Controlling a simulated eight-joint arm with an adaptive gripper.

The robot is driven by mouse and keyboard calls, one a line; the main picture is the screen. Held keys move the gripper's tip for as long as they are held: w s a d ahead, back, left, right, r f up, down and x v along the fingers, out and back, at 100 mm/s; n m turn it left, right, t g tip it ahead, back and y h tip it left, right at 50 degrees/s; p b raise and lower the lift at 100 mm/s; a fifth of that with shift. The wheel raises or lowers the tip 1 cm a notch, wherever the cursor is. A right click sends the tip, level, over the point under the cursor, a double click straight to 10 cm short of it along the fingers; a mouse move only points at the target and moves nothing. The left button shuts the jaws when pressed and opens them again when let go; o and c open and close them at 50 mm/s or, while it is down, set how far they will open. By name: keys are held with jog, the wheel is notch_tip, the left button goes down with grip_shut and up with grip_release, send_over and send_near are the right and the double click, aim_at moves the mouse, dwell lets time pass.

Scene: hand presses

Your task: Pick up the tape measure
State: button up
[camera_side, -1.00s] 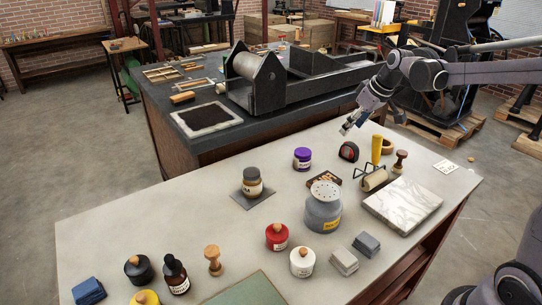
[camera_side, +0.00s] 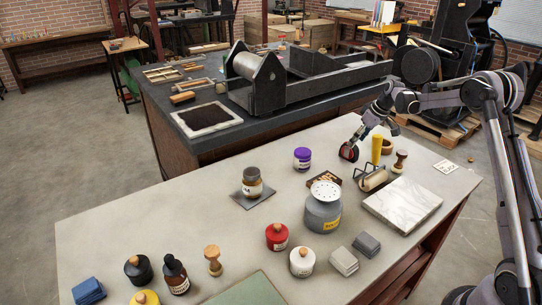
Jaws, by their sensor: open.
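The tape measure (camera_side: 348,153) is a small black and red case standing on the light worktable, near its far edge. My gripper (camera_side: 352,142) is directly above it with the fingers reaching down around its upper part. The fingers are open. They overlap the tape measure in this view, and I cannot tell whether they touch it. Part of the case's top is hidden by the fingers.
A yellow cylinder (camera_side: 376,149) stands close on the right, with a roll of tape (camera_side: 387,146) behind it. A brayer (camera_side: 373,179) and a wooden-handled stamp (camera_side: 400,161) are nearby. A purple-lidded jar (camera_side: 302,158) stands to the left, with clear tabletop between.

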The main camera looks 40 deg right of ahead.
aim_at(350, 149)
jog(key=shift+x, duration=3.3)
jog(key=shift+s+a, duration=0.1)
jog(key=shift+a, duration=0.05)
grip_shut()
